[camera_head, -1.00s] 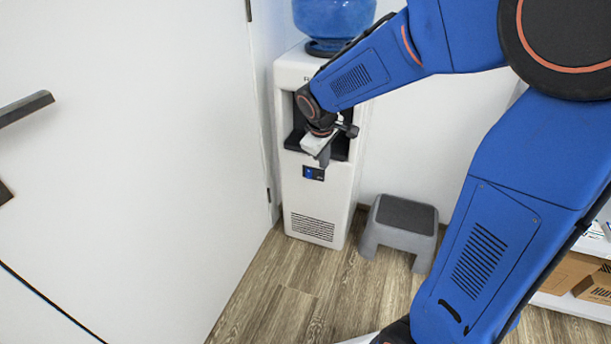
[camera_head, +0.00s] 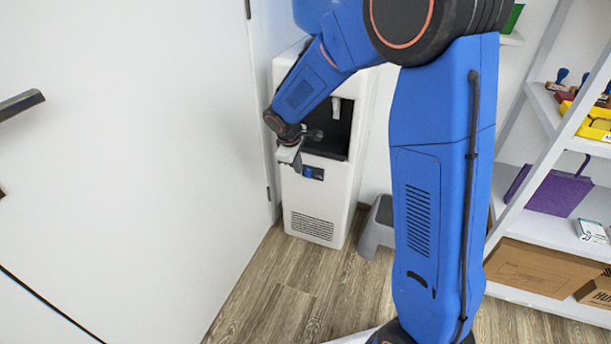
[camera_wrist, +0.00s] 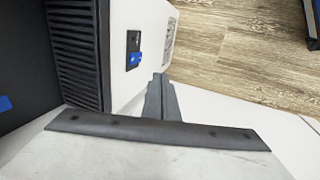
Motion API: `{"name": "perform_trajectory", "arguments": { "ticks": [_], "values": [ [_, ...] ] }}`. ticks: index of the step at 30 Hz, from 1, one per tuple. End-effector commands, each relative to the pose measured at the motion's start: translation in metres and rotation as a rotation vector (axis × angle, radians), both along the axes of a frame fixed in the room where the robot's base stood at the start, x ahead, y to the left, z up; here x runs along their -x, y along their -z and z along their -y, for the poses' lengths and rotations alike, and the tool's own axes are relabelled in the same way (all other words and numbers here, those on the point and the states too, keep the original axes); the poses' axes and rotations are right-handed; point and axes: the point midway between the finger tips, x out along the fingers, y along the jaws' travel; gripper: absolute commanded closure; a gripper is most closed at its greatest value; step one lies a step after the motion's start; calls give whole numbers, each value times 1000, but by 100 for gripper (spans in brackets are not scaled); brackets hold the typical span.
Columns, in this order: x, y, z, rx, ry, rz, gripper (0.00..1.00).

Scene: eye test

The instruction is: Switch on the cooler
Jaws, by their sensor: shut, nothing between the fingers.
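The white water cooler (camera_head: 325,213) stands in the corner. Its small dark panel with a blue switch (camera_head: 308,172) is on the front, below the dispensing recess. My gripper (camera_head: 297,167) is shut and empty, just left of the switch in the head view. In the wrist view the shut fingers (camera_wrist: 160,82) point toward the cooler's front, and the blue switch (camera_wrist: 134,59) lies beyond and left of their tips. A gap seems to remain between tips and switch. Whether the switch is on or off cannot be told.
A white wall or door panel (camera_head: 140,150) is close on the left. A grey step stool (camera_head: 377,228), partly hidden by my arm, stands right of the cooler. A white shelf unit (camera_head: 560,232) with boxes is at the right. The wood floor (camera_head: 285,300) in front is clear.

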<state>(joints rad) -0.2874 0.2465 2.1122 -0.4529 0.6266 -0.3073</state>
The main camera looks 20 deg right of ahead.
Motion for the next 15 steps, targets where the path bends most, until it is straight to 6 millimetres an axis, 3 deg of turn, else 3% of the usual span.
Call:
{"name": "perform_trajectory", "arguments": {
  "ticks": [8,15],
  "values": [
    [-2,10,3,2,1,-2,100],
    [-12,47,10,2,0,-4,100]
  ]
}}
